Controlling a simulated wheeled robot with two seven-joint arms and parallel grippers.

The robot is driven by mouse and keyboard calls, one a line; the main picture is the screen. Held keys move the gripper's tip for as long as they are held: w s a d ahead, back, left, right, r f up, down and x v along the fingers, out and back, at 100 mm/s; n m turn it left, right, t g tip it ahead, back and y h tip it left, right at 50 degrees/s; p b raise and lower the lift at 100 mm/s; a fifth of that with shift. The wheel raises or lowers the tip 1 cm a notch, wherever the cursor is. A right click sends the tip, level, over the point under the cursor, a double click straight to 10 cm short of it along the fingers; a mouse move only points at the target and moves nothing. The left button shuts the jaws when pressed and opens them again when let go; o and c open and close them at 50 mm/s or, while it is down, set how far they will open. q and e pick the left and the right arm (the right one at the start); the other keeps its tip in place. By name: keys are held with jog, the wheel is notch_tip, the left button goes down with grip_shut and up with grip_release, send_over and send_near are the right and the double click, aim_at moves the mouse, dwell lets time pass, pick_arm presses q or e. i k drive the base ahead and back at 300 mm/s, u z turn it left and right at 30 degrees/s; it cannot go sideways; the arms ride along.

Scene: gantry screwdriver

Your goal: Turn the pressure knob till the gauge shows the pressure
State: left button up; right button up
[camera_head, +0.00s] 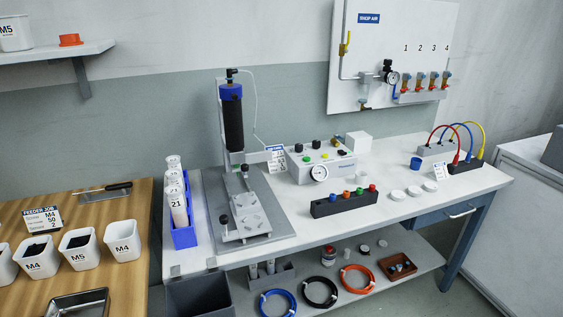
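A grey control box (331,161) sits on the white bench near its back edge. A round white gauge (320,172) is on its front face; its needle and numbers are too small to read. Dark knobs (316,144) and small coloured buttons are on the box's top; I cannot tell which knob is the pressure knob. A second gauge (392,78) is on the shop air wall panel (374,40), beside a dark-topped regulator (387,64). Neither of my grippers is in view.
A press-like stand with a blue and black cylinder (232,117) stands left of the box. A black block with coloured caps (344,201) lies in front of it.

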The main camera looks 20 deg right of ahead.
aim_at(316, 143)
jog(key=z, duration=2.05)
jog(key=i, duration=1.65)
jog(key=u, duration=2.05)
